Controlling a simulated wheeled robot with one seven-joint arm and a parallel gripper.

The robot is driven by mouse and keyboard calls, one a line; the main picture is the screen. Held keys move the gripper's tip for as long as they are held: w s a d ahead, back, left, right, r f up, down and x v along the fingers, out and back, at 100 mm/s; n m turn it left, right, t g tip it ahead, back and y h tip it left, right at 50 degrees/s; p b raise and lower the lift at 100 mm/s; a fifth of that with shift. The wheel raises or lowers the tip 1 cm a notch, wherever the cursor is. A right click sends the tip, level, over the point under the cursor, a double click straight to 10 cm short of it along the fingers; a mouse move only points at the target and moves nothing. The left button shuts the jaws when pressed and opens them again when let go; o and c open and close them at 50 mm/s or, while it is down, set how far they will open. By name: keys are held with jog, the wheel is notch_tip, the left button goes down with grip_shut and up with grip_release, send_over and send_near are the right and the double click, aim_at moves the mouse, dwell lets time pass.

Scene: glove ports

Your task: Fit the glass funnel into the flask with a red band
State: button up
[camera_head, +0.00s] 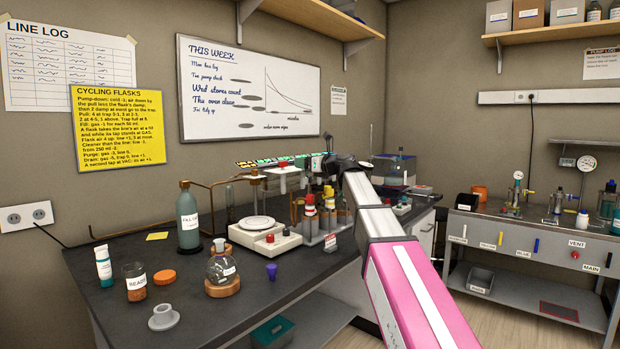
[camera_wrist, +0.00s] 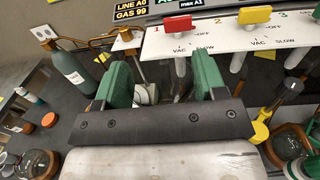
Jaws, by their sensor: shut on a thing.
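My gripper, with two green fingers, shows in the wrist view (camera_wrist: 163,82), in front of the tap panel. Its jaws are parted around something pale or clear, which I take to be the glass funnel; its outline is hard to make out. In the head view my arm hides the gripper. Red and yellow tops (camera_head: 310,204) show in the rack area behind, too small to tell apart.
The panel carries a red tap (camera_wrist: 178,25) and a yellow tap (camera_wrist: 204,17). A bottle (camera_head: 188,220), a bead jar (camera_head: 134,281), a grey flanged piece (camera_head: 163,317), a purple piece (camera_head: 271,270) and a balance (camera_head: 264,240) stand on the dark bench. The bench's front middle is mostly clear.

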jog(key=shift+w+d+f, duration=0.15)
jog(key=shift+d+f, duration=0.5)
jog(key=shift+d, duration=0.2)
jog(key=shift+f, duration=1.9)
jog(key=shift+f, duration=0.6)
jog(key=o, duration=0.9)
jog(key=shift+r, duration=0.15)
